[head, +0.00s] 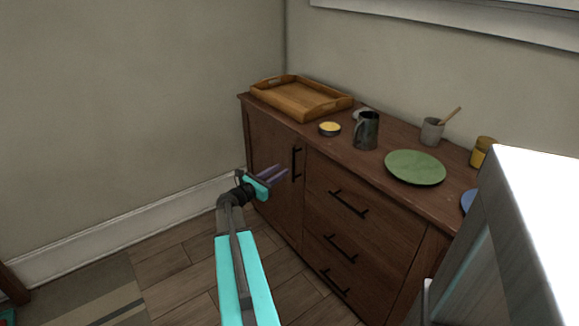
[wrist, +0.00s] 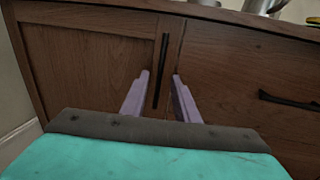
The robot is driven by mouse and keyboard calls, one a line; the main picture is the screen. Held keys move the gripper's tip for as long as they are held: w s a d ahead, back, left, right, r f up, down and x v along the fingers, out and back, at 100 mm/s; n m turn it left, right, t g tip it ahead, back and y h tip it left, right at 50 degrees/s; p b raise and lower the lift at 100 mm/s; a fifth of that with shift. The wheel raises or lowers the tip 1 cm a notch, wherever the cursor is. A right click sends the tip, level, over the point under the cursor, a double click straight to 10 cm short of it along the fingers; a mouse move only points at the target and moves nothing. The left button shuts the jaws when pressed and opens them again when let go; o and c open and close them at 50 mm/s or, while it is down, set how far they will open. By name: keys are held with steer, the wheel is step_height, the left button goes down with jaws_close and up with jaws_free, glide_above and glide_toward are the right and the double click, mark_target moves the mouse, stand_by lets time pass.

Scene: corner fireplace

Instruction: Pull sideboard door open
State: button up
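The brown wooden sideboard (head: 390,250) stands against the wall in the head view. Its left door (head: 272,165) looks closed, and it fills the left of the wrist view (wrist: 85,65). The door has a black vertical bar handle (head: 296,163) near its right edge. In the wrist view the handle (wrist: 161,70) stands upright between the fingers in the picture. My gripper (head: 281,175) is in front of the door near the handle. In the wrist view my gripper (wrist: 161,88) is open, with a purple finger on each side of the handle. I cannot tell how far the fingertips are from the door.
Drawers with black handles (head: 349,203) are right of the door. On top are a wooden tray (head: 300,98), a dark mug (head: 367,131), a green plate (head: 415,167) and other small items. A white-topped block (head: 540,215) stands at the right. Floor (head: 180,270) left of the arm is clear.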

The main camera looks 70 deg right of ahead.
steer(key=x, duration=0.6)
steer(key=shift+d, duration=0.3)
steer(key=shift+s, duration=0.15)
steer(key=shift+c, duration=0.3)
jaws_close()
steer(key=shift+a, duration=0.15)
